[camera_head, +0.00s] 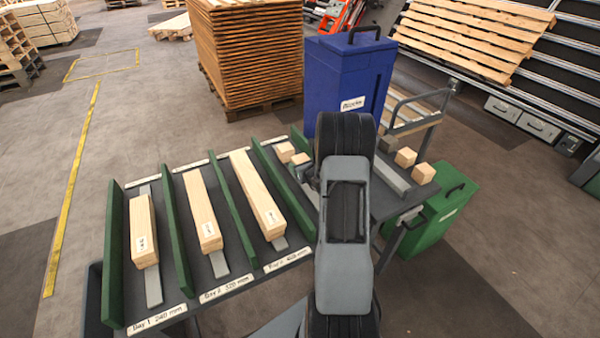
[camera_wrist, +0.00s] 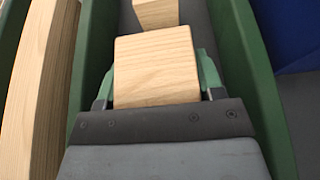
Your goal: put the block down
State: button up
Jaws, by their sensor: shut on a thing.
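My gripper (camera_head: 304,171) is shut on a light wooden block (camera_wrist: 156,66), with a green fingertip on each side of it. In the head view the held block (camera_head: 300,159) shows only in part beside my arm. It is over the lane right of the third bay, between green dividers. A second wooden block (camera_wrist: 156,13) lies just beyond it in the wrist view and also shows in the head view (camera_head: 285,151). I cannot tell whether the held block touches the table or the second block.
Three labelled bays on the left each hold a long wooden beam (camera_head: 257,194) between green dividers (camera_head: 232,208). Two loose blocks (camera_head: 405,157) (camera_head: 423,173) lie right of my arm. A blue bin (camera_head: 335,75) stands behind, a green box (camera_head: 440,222) at right.

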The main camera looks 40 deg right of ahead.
jog(key=shift+w+f, duration=0.2)
jog(key=shift+f, duration=0.15)
notch_tip(320, 180, down, 3)
jog(key=shift+r+p, duration=0.15)
jog(key=shift+p, duration=0.3)
jog(key=shift+f+b, duration=0.35)
jog(key=o, duration=0.9)
jog(key=shift+o, duration=0.2)
jog(key=shift+r, duration=0.1)
